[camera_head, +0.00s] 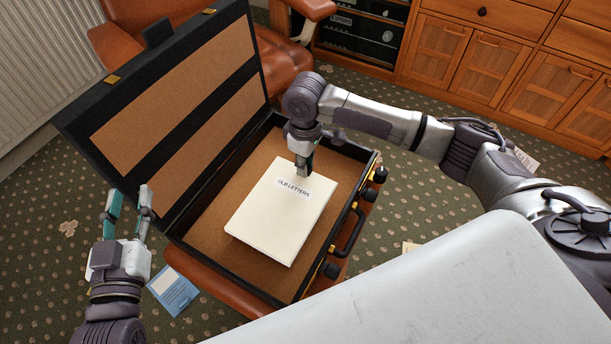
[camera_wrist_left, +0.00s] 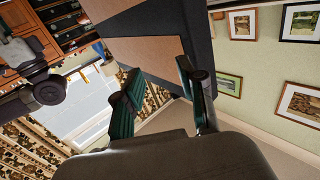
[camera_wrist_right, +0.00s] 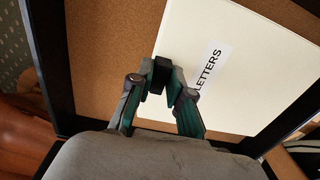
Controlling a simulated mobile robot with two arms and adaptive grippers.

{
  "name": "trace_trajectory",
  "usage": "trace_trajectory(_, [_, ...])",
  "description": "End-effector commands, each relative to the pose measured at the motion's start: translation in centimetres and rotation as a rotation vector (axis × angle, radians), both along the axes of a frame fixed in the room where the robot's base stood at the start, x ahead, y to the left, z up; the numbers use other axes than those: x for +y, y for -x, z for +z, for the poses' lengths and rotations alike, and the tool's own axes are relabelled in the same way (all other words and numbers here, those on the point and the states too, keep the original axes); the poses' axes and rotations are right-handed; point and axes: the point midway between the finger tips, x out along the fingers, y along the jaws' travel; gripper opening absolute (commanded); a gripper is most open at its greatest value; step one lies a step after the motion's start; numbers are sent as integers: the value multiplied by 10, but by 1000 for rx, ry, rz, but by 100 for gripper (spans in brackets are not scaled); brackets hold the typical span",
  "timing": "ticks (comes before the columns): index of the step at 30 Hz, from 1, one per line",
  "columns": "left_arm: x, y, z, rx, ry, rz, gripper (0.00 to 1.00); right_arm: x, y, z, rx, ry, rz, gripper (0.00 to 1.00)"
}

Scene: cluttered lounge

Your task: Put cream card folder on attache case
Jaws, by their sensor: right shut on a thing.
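The cream card folder (camera_head: 281,220), labelled "OLD LETTERS", is inside the open attache case (camera_head: 208,212), over its brown lined base. In the right wrist view the folder (camera_wrist_right: 225,45) fills the upper right. My right gripper (camera_head: 303,170) is shut on the folder's far edge, near the label; its fingertips also show in the right wrist view (camera_wrist_right: 160,75). Whether the folder rests fully on the case floor I cannot tell. My left gripper (camera_head: 129,206) is open and empty, left of the case; its fingers show apart in the left wrist view (camera_wrist_left: 160,95).
The case's raised lid (camera_head: 180,95) stands at the back left. The case sits on a brown leather seat (camera_head: 215,288). A blue card (camera_head: 173,290) lies at the lower left. Wooden cabinets (camera_head: 500,60) stand at the back right. A white surface (camera_head: 450,290) is in the foreground.

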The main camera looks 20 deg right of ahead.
Motion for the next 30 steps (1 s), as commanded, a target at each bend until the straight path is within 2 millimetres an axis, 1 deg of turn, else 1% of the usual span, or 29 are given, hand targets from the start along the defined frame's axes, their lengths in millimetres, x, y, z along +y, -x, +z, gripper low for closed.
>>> trace_trajectory(5, [-2, 0, 13, -77, 21, -4, 40, 0, 0, -7, -1, -1, 0, 0])
trace_trajectory(7, [-3, 0, 21, -132, 34, -7, 40, 0, 0, -13, 0, 0, 0, 0])
trace_trajectory(12, [-7, 7, 54, -329, 88, -19, 40, 0, 1, -31, 0, 0, 0, 0])
trace_trajectory(15, [-7, 13, 69, -419, 113, -24, 40, 0, 1, -37, 0, 0, 0, 0])
trace_trajectory(19, [-7, 17, 79, -471, 128, -28, 40, 0, 1, -40, 0, 0, 1, 0])
trace_trajectory(25, [-7, 17, 79, -473, 128, -28, 40, 0, 1, -39, 0, 0, 0, 0])
trace_trajectory(26, [-7, 17, 79, -473, 128, -28, 40, -1, 1, -40, 0, 1, 0, 23])
trace_trajectory(27, [-7, 17, 79, -472, 128, -28, 40, -1, 1, -40, 1, 1, 0, 30])
trace_trajectory(29, [-7, 17, 79, -472, 128, -28, 40, -1, 1, -40, 0, 0, 0, 40])
trace_trajectory(30, [-7, 17, 79, -472, 127, -28, 40, -1, 1, -40, 0, 0, 0, 43])
